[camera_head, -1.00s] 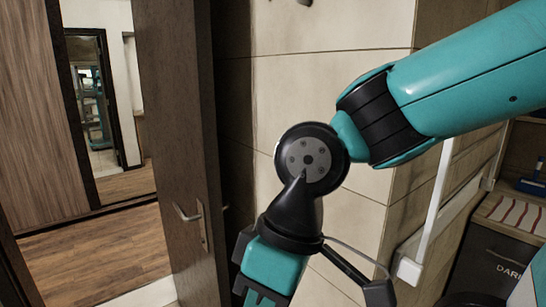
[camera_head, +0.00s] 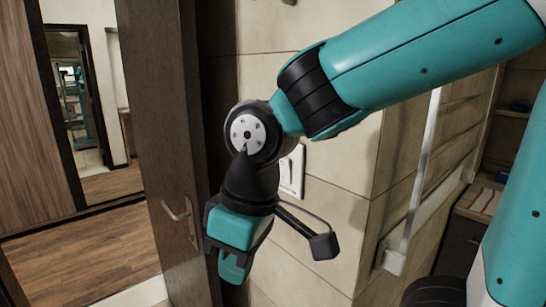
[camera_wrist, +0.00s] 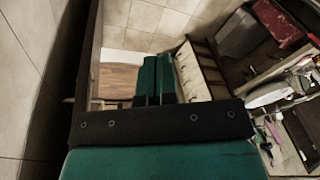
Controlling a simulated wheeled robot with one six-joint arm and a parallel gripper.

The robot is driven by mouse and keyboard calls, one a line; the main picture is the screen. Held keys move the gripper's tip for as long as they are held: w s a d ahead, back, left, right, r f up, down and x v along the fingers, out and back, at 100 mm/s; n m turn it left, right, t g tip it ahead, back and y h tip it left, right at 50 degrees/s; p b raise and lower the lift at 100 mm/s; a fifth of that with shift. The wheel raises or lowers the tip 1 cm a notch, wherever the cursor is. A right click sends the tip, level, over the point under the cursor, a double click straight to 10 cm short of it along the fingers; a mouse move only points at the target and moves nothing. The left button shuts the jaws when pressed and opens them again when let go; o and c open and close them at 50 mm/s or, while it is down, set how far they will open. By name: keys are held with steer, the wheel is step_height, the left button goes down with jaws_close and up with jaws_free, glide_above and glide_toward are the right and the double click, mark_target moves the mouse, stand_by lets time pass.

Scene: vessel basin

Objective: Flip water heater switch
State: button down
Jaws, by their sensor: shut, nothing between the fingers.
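A white switch plate (camera_head: 292,172) is on the beige tiled wall, just right of my wrist joint. My arm hides its left part, and I cannot tell the position of its rocker. My gripper (camera_head: 234,270) hangs below and left of the switch, pointing down, apart from it. In the wrist view its two teal fingers (camera_wrist: 156,80) are side by side, shut and empty. The switch does not show clearly in the wrist view.
An open brown door (camera_head: 172,150) with a metal handle (camera_head: 180,212) stands close left of my gripper. A white vertical rail (camera_head: 412,190) runs along the wall at right. The wrist view shows a cluttered shelf (camera_wrist: 275,95) at right. Bare tiled wall lies below the switch.

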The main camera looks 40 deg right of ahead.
steer(key=w+d+r+m+h+p, duration=0.2)
steer(key=w+d+r+m+h, duration=0.1)
steer(key=w+d+r, duration=0.3)
steer(key=w+d+r+m+h+p, duration=0.2)
steer(key=w+d+r, duration=0.4)
steer(key=w, duration=0.4)
steer(key=shift+w+r+m+g+h, duration=0.35)
steer(key=shift+r+m+h, duration=0.35)
steer(key=shift+h, duration=0.5)
steer(key=d+f, duration=0.8)
steer(key=shift+w+f, duration=0.2)
steer(key=shift+f, duration=0.1)
